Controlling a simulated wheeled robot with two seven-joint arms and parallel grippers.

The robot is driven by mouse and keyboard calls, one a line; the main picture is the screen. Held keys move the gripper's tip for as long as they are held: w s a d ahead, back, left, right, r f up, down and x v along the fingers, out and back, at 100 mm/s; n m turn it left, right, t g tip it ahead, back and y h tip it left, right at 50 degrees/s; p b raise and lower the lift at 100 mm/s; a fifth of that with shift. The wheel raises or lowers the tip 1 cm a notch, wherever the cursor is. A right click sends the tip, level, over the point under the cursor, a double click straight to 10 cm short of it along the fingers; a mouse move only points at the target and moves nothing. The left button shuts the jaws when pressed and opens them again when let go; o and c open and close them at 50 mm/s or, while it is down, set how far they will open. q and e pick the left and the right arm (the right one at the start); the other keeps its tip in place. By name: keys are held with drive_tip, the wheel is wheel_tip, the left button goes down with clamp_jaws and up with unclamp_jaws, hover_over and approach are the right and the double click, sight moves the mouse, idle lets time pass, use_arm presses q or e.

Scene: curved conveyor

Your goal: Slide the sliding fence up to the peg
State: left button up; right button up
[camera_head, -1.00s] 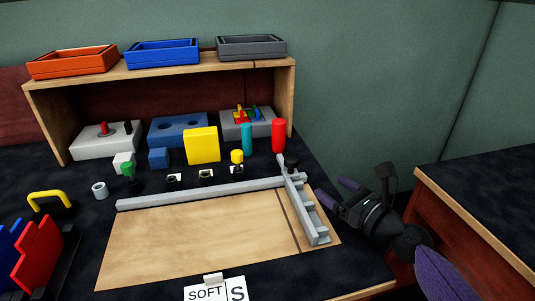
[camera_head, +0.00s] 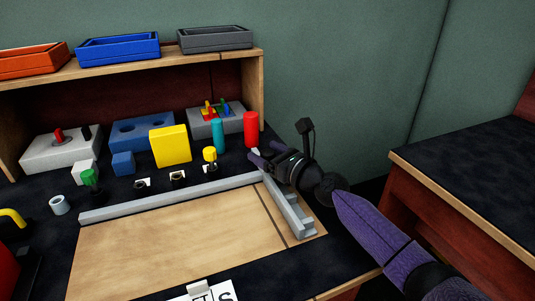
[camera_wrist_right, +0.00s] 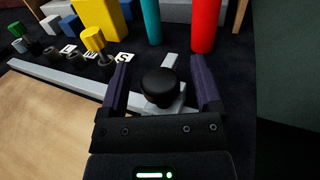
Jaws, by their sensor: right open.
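The sliding fence (camera_head: 292,212) is a light grey stepped bar along the right side of a wooden board, at the right end of a long grey rail (camera_head: 170,200). In the right wrist view its black round knob (camera_wrist_right: 160,86) shows between my fingers, on a grey block. My right gripper (camera_head: 265,154) is open over the fence's far end, and it also shows in the right wrist view (camera_wrist_right: 160,70). The fingers appear apart from the knob on both sides. The gripper hides the knob in the head view. I cannot single out the peg. My left gripper is out of view.
A red cylinder (camera_head: 251,130) and a teal cylinder (camera_head: 218,135) stand just beyond the gripper. A yellow block (camera_head: 170,147) and several small parts stand behind the rail. The wooden board (camera_head: 160,245) is bare. A second table (camera_head: 470,190) is at the right.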

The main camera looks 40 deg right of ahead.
drive_tip(key=c, duration=0.8)
clamp_jaws()
